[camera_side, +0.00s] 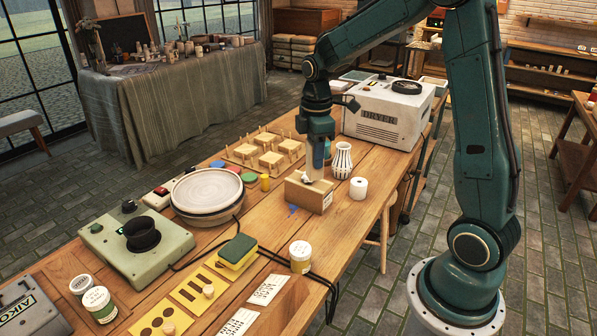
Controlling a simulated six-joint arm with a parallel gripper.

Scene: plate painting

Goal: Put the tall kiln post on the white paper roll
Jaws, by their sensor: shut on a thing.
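My gripper (316,162) points down over a small open cardboard box (316,199). It is shut on a pale upright piece (313,174), which looks like the tall kiln post. The lower end of the post is at or inside the box opening; I cannot tell whether it touches anything there. The white paper roll (358,189) stands upright on the table just right of the box, apart from it, with a dark hole in its top. My gripper is to the left of the roll and higher.
A black-and-white vase (342,160) stands behind the roll, and the white dryer (388,113) behind that.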

